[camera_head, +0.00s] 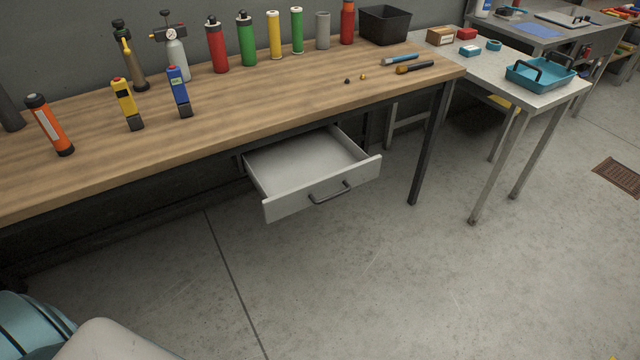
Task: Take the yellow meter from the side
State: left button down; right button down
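The yellow meter (124,101) stands upright on the wooden workbench (300,105), toward its left part. It has a yellow body with black parts and a dark foot. A blue meter (178,90) of similar shape stands just to its right, with a gap between them. Neither of my grippers is in view.
An orange torch-like cylinder (49,125) stands left of the yellow meter. Behind are a brass-coloured bottle (134,68) and a grey gas cylinder (177,60). An open empty drawer (300,196) juts out below the bench. The floor in front is clear.

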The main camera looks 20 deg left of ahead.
aim_at(121, 89)
jog(key=u, duration=1.75)
